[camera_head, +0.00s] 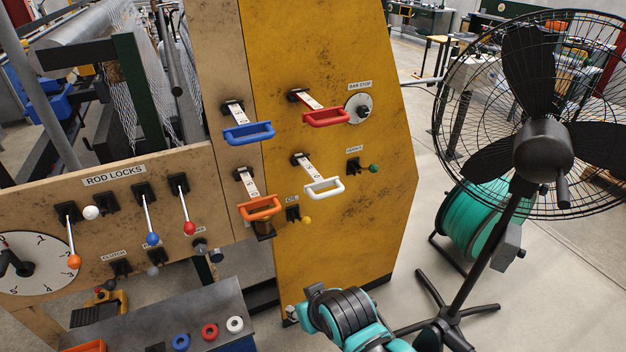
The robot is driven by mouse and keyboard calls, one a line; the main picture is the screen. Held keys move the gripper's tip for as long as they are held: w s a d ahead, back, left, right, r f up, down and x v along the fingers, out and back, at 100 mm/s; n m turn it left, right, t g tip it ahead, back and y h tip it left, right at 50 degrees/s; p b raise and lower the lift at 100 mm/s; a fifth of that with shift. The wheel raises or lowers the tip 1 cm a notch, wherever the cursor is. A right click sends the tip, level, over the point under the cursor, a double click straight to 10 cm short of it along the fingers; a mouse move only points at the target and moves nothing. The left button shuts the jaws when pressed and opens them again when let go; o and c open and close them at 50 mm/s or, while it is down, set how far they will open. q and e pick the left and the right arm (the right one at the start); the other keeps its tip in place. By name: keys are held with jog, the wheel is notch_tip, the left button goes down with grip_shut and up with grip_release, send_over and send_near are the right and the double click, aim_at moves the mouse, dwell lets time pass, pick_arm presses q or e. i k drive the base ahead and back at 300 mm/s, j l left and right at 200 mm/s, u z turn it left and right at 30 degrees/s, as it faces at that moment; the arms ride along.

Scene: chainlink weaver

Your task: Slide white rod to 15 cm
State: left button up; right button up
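The white rod's handle (324,187) is a white D-shaped pull on the yellow panel, below the red one. Its pale marked strip (312,171) reaches out of a black slot block (299,159); the marks are too small to read. Under the ROD LOCKS label, the white-knobbed lock lever (91,212) sits differently from the others, its knob close to its mount. A teal and black part of one of my arms shows at the bottom centre, below the panel and apart from the white handle. Neither gripper's fingers are in view.
Red (326,118), blue (249,133) and orange (260,208) handles surround the white one. A green-knobbed lever (373,168) is to its right. Orange (74,262), blue (152,238) and red (190,228) lock levers hang down. A black fan (543,150) stands right of the panel.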

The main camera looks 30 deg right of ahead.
aim_at(319, 183)
jog(key=i+z, duration=0.1)
jog(key=z, duration=0.3)
jog(key=i+j+z, duration=0.1)
jog(key=z, duration=0.35)
jog(key=j+z, duration=0.15)
jog(key=z, duration=0.25)
